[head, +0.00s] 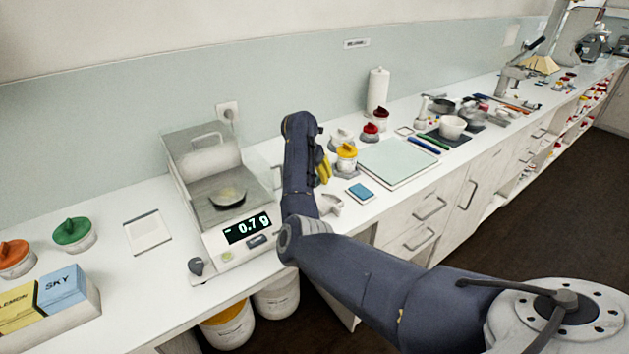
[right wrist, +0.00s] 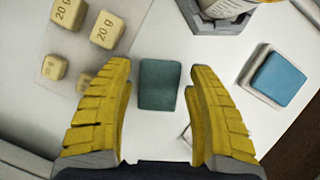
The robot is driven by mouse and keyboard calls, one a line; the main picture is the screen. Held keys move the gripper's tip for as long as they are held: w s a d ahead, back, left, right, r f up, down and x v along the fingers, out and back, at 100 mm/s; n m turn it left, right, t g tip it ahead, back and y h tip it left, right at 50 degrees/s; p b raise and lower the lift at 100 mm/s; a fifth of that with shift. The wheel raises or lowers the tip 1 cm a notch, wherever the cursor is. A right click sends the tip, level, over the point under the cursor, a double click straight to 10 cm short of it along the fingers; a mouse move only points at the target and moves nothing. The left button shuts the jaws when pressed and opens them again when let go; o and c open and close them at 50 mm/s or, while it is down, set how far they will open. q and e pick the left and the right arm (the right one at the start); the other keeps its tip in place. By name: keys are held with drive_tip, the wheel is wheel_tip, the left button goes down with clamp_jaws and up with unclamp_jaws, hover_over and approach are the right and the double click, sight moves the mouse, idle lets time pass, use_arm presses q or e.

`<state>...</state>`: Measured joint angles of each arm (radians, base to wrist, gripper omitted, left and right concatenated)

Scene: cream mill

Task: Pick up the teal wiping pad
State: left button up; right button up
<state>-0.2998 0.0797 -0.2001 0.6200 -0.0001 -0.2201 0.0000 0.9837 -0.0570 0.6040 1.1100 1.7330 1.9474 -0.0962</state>
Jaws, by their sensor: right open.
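The teal wiping pad (right wrist: 160,84) is a small dark teal rectangle lying flat on the white counter in the right wrist view. It lies between the yellow fingers of my right gripper (right wrist: 161,70), which are spread apart with a gap on each side of it. I cannot tell how high the fingertips are above the counter. In the head view the right gripper (head: 323,169) points down behind the scale's right side, and my arm hides the teal pad there. My left gripper is not in view.
A blue pad (right wrist: 279,78) sits in a pale holder to the right; it also shows in the head view (head: 361,192). Tan 20 g weights (right wrist: 107,29) stand at upper left. A yellow-lidded jar (head: 347,152) stands close behind the gripper. The scale (head: 222,228) stands left.

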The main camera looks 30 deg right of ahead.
sight(316, 175)
drive_tip(key=shift+w+d+f, duration=0.1)
drive_tip(key=shift+d+f, duration=0.15)
drive_tip(key=shift+f, duration=0.4)
drive_tip(key=shift+c, duration=0.5)
drive_tip(key=c, duration=0.5)
drive_tip(key=shift+c, duration=0.3)
drive_tip(key=shift+r, duration=0.15)
wheel_tip(316, 175, up, 20)
